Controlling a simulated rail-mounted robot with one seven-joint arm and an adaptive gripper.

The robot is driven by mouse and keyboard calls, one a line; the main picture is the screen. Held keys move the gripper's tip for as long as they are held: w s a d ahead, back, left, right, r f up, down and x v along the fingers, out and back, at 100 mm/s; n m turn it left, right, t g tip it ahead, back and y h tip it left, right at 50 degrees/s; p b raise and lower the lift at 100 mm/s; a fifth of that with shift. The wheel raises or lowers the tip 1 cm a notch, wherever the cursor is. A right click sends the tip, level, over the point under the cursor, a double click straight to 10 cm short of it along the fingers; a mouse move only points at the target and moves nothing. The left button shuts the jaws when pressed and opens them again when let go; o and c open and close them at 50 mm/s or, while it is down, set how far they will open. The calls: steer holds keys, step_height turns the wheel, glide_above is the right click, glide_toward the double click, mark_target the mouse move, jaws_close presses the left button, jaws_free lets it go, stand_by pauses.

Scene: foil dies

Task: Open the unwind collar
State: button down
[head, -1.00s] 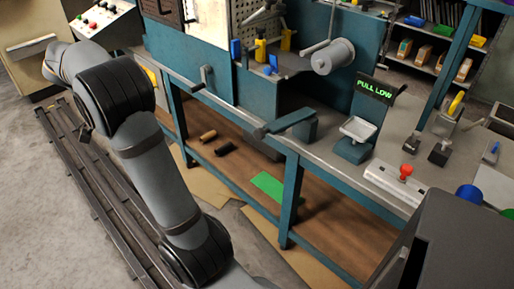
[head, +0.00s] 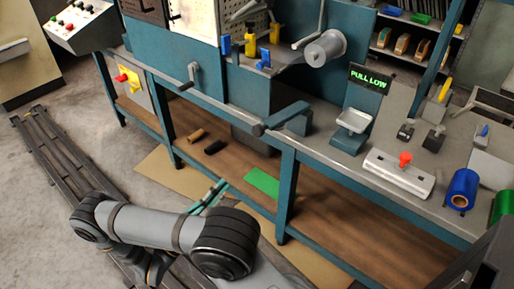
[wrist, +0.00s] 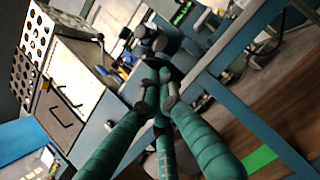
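The thing that looks most like the unwind collar is a grey drum (head: 326,48) with a thin lever, on the front of the blue machine in the head view. I cannot tell for sure that it is the collar. My gripper (head: 211,194) is low in front of the bench, well apart from the drum. In the wrist view my gripper (wrist: 155,98) shows teal fingers with dark tips. The tips stand a little apart with nothing seen between them, so it looks open and empty. Dark rounded parts of the bench show beyond the tips.
A crank handle (head: 190,76) and a dark-ended bar (head: 285,119) stick out from the bench front. A sign (head: 370,79) reads "PULL LOW" above a small tray (head: 355,121). A red knob (head: 405,159) and a blue roll (head: 461,189) are at the right.

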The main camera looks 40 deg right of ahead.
steer(key=a+r+p+x, duration=0.1)
steer(key=r+p+x, duration=0.1)
steer(key=x, duration=1.1)
steer(key=shift+s+n, duration=0.3)
steer(key=shift+a+r, duration=0.15)
